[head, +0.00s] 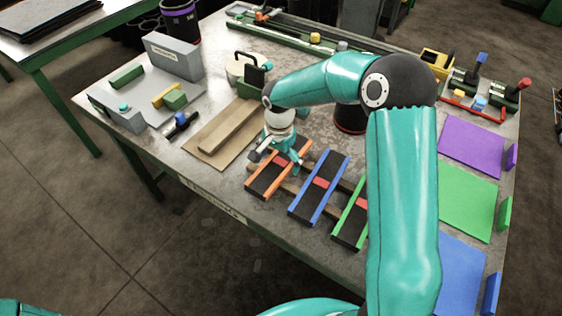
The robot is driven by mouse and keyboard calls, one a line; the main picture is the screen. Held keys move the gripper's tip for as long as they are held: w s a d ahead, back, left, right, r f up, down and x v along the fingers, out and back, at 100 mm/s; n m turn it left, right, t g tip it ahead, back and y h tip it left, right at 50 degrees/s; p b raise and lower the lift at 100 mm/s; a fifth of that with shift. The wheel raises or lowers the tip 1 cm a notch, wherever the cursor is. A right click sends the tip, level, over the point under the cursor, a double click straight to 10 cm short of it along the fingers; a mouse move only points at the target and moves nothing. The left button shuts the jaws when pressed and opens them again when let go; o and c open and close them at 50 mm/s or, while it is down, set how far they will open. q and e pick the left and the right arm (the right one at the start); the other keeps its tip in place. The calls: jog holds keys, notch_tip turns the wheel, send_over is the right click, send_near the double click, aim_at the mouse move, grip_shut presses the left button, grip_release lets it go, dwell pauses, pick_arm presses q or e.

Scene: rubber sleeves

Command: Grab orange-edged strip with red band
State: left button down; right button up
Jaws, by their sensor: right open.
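The orange-edged strip (263,186) is black with orange long edges and lies at the left end of a row of strips on the table. A bit of its red band appears near its middle, partly hidden by my gripper. My right gripper (277,162) points down over the middle of this strip, with its fingers apart. I cannot tell whether the fingers touch the strip. My left gripper is not in view.
A blue-edged strip (312,201) and a green-edged strip (346,228) lie to the right, the latter partly behind my arm. Purple (471,146), green (466,203) and blue (458,262) mats line the right side. A brown board (213,142) lies left of the gripper.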

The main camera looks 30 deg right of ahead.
jog(key=shift+c, duration=0.3)
jog(key=c, duration=1.2)
jog(key=shift+o, duration=0.2)
jog(key=shift+r, duration=0.1)
